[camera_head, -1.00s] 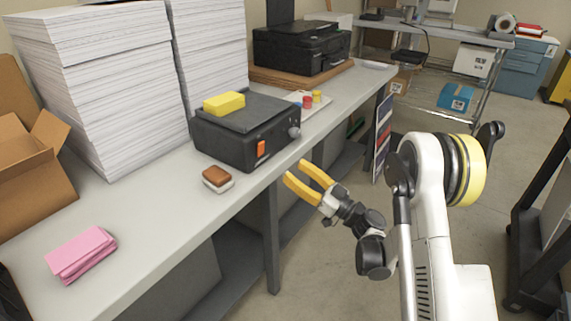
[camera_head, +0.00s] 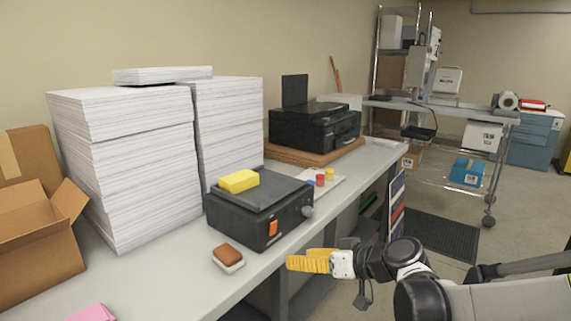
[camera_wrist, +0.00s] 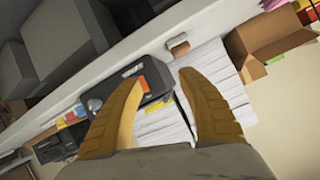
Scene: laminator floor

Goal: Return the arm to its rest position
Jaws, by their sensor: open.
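My gripper (camera_head: 297,262) has yellow fingers and points left at the front edge of the workbench (camera_head: 190,284). In the head view its fingers overlap one another. In the wrist view the gripper (camera_wrist: 160,78) shows two fingers spread apart with nothing between them. My arm comes in from the lower right of the head view, low beside the bench. The black machine with an orange switch (camera_head: 252,217) stands on the bench behind and left of the gripper. A yellow block (camera_head: 239,181) lies on top of it.
A brown-topped block (camera_head: 228,257) sits near the bench edge, left of my gripper. Tall paper stacks (camera_head: 125,170), an open carton (camera_head: 35,240) and a printer (camera_head: 315,127) stand on the bench. A pink pad (camera_head: 92,312) is at lower left. Floor shows around the dark mat (camera_head: 440,235).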

